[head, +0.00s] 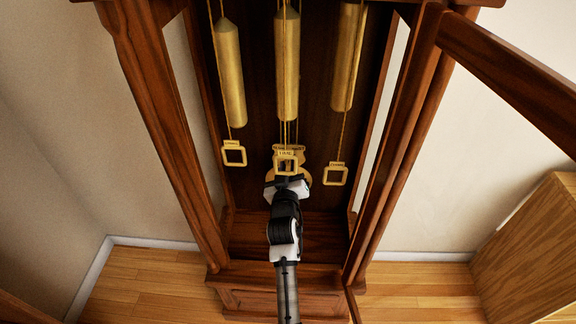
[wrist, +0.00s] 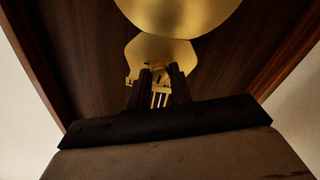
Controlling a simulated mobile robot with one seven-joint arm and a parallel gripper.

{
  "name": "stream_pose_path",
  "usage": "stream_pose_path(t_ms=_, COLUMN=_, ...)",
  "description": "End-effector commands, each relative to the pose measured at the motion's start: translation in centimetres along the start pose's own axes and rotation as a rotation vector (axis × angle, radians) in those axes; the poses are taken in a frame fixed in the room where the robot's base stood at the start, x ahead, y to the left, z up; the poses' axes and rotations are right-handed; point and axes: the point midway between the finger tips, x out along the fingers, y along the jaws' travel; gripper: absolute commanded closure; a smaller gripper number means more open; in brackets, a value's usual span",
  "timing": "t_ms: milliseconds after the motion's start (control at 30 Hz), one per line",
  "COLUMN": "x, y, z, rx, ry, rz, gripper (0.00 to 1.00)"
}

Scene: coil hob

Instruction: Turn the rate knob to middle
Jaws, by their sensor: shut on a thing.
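The place is an open wooden clock case with a brass pendulum, not a hob. In the wrist view the round pendulum bob (wrist: 180,14) fills the top, with a smaller brass plate (wrist: 160,50) below it. A dark pointer and scale marks (wrist: 133,81) show on the brass near my fingertips. My gripper (wrist: 160,76) reaches up with its two dark fingers close together, shut on the rate knob below the bob. The fingers hide most of the knob, and I cannot read its setting. In the head view my gripper (head: 288,181) is in front of the lower bob, which is mostly hidden.
Three brass weights hang above, the middle one (head: 287,65) over my arm. Square pull rings hang at left (head: 233,155), middle (head: 287,163) and right (head: 335,175), the middle one close to my gripper. The door (head: 510,75) stands open at right. Wooden side posts flank the opening.

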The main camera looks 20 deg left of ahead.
Motion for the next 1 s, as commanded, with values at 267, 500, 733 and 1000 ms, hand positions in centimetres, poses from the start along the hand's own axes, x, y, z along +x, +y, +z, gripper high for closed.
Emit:
stream_pose_path(t_ms=267, x=0.07, y=0.13, z=-0.14, rx=-0.1, ry=0.002, rz=0.002, gripper=1.0)
stream_pose_path(t_ms=500, x=0.08, y=0.13, z=-0.13, rx=-0.122, ry=0.003, rz=0.002, gripper=1.0)
stream_pose_path(t_ms=733, x=0.09, y=0.14, z=-0.16, rx=-0.121, ry=0.003, rz=0.003, gripper=1.0)
stream_pose_path(t_ms=1000, x=0.06, y=0.1, z=-0.1, rx=-0.12, ry=0.002, rz=0.002, gripper=0.57)
